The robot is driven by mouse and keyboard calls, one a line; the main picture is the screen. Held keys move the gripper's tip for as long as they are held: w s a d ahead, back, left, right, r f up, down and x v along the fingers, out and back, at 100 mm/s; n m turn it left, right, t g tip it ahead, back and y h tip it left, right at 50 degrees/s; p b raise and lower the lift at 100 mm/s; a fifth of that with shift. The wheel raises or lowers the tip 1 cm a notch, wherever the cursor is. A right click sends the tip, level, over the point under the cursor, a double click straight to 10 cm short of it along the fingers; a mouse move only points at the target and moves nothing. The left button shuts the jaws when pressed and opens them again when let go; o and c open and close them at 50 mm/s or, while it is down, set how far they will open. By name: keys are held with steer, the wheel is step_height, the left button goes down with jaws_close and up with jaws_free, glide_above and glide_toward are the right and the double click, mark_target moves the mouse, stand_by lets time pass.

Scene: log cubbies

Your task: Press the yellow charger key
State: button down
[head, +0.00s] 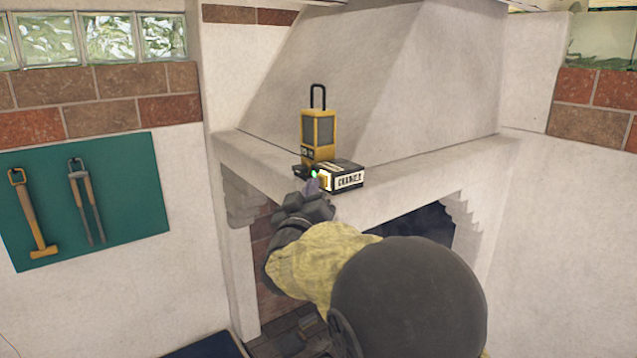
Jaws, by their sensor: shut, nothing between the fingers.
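The charger (348,178) is a small black and white box with lettering on its front, on the mantel ledge. Its yellow key (323,181) shows as a small yellow patch at the left end of the front, partly hidden by my gripper. A small green light (314,174) shows just above my fingertips. My gripper (312,187) is shut and empty, with its tips right at the key. I cannot tell whether they touch it or whether the key is pushed in.
A yellow lantern (318,135) with a black handle stands behind the charger. The pale mantel ledge (425,162) runs clear to the right, above a dark fireplace opening. A green board (120,195) with two tools hangs on the left wall.

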steer(key=s+a, duration=0.3)
steer(key=a, duration=0.2)
steer(key=shift+s, duration=0.2)
stand_by(0.4)
